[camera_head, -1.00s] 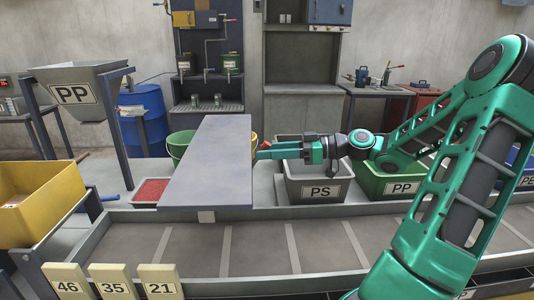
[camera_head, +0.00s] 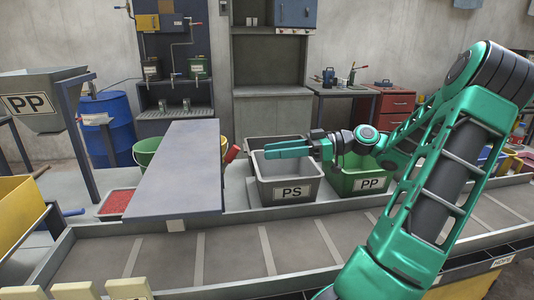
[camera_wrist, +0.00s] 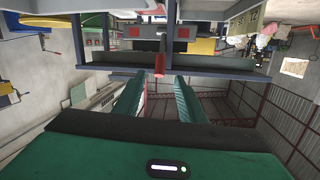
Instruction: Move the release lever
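The release lever appears to be the red handle (camera_head: 231,153) at the right edge of a blue-grey sloping panel (camera_head: 180,175). In the wrist view the red handle (camera_wrist: 159,64) shows beyond my fingertips, in line with the space between them. My gripper (camera_head: 266,149) has its green fingers pointing left at the handle, above the grey PS bin (camera_head: 291,192). A clear gap lies between fingertips and handle. In the wrist view the two fingers (camera_wrist: 160,76) are apart with nothing between them. The lever's mounting is mostly hidden behind the panel.
A green PP bin (camera_head: 368,184) stands right of the PS bin, under my arm. A red tray (camera_head: 116,203) and green bucket (camera_head: 146,150) stand left of and behind the panel. The conveyor belt (camera_head: 235,255) runs across the front and is empty where visible.

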